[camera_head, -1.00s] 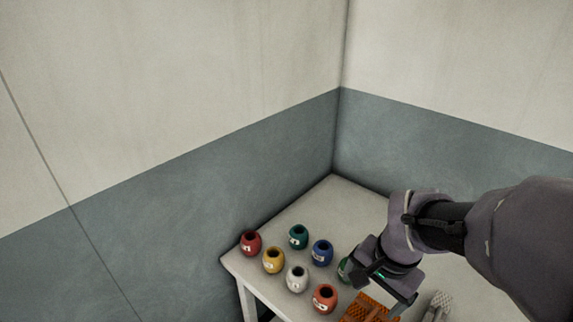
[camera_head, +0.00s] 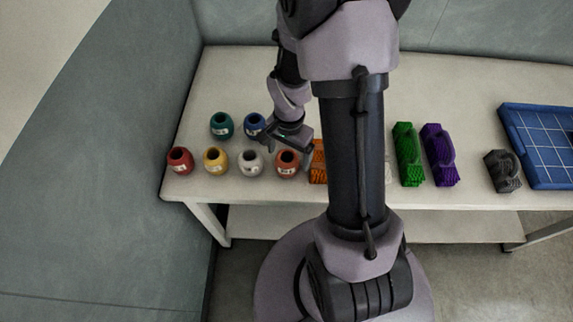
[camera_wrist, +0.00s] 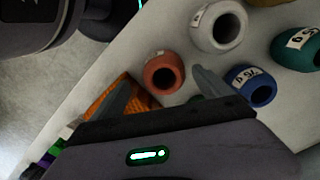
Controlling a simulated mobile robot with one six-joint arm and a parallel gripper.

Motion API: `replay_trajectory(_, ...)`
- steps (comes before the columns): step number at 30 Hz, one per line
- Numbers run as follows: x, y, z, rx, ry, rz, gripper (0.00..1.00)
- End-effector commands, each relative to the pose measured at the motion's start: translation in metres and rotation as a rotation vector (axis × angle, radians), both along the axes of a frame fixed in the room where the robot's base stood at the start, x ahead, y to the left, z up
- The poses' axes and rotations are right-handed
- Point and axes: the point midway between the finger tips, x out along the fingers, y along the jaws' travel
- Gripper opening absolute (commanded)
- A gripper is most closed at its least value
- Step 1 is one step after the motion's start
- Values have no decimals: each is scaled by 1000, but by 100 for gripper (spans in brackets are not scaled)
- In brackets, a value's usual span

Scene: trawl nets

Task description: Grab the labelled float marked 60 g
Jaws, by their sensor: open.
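Several barrel-shaped floats with white labels stand on the table: red (camera_head: 180,161), yellow (camera_head: 216,161), white (camera_head: 250,163), orange-red (camera_head: 287,164), teal (camera_head: 222,125) and blue (camera_head: 255,124). The label figures are too small or turned to read surely, so I cannot tell which is 60 g. My gripper (camera_head: 288,142) is open above the table, by the blue and orange-red floats. In the wrist view, the orange-red float (camera_wrist: 161,75) shows between the open fingers (camera_wrist: 160,82), with the blue float (camera_wrist: 250,86) to the right.
An orange net bundle (camera_head: 318,163) lies right of the floats, partly behind my arm. Green (camera_head: 408,155), purple (camera_head: 439,155) and dark grey (camera_head: 502,171) bundles and a blue gridded tray (camera_head: 545,145) are farther right. The table (camera_head: 460,88) is clear behind them; a wall stands left.

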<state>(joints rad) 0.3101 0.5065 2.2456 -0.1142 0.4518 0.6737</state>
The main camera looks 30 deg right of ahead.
Motion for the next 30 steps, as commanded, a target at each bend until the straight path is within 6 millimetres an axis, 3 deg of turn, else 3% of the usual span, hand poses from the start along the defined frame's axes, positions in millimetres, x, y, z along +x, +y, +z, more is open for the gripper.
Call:
replay_trajectory(8,3,3,-50,0,1,1,89)
replay_trajectory(14,4,3,-50,0,-1,1,89)
replay_trajectory(17,4,3,-50,0,-1,1,73)
replay_trajectory(25,4,3,-50,0,-1,1,20)
replay_trajectory(30,4,3,-50,0,-1,1,18)
